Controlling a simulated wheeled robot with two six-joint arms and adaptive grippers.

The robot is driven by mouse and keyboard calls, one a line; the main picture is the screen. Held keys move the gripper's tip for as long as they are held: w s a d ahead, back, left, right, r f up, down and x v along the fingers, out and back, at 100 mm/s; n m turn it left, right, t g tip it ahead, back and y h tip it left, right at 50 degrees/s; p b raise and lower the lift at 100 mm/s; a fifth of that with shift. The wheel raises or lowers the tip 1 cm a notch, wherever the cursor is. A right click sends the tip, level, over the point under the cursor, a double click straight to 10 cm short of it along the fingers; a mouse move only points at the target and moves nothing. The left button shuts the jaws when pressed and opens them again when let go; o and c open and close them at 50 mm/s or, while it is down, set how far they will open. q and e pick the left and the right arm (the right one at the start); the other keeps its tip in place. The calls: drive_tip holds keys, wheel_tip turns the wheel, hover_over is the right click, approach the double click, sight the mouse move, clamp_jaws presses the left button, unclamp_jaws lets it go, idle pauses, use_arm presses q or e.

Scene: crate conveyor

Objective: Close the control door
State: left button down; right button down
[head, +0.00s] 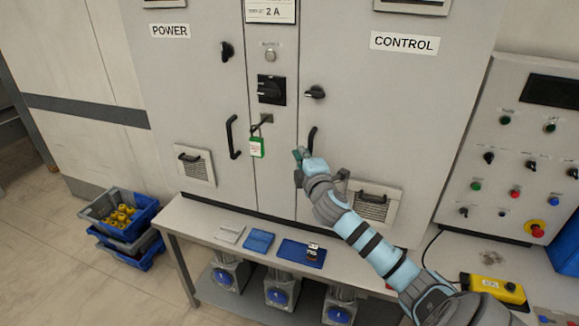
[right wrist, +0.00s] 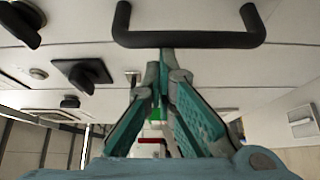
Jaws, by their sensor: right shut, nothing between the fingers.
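The control door (head: 400,110) is the grey right-hand cabinet door with the CONTROL label (head: 404,43). It looks flush or nearly flush with the centre panel; a small gap cannot be ruled out. Its black handle (head: 313,138) stands upright, and its black knob (head: 315,92) points sideways. My right gripper (head: 299,154) is shut and empty at the door's left edge, by the handle's lower end. In the right wrist view its teal fingers (right wrist: 163,62) meet just by the handle bar (right wrist: 190,39); contact cannot be told. My left gripper is out of view.
The power door (head: 190,90) is at left, with a green tag (head: 257,147) hanging on the centre panel. A bench (head: 190,215) runs below the doors, under my right arm. A control console (head: 520,150) stands at right. Blue crates (head: 140,221) sit on the floor at left.

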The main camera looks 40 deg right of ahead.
drive_tip(key=shift+d, duration=0.15)
drive_tip(key=shift+r, duration=0.1)
drive_tip(key=w+a+p+v, duration=0.1)
drive_tip(key=a+v, duration=0.1)
drive_tip(key=v, duration=1.1)
drive_tip(key=shift+a, duration=0.25)
drive_tip(key=shift+w, duration=0.2)
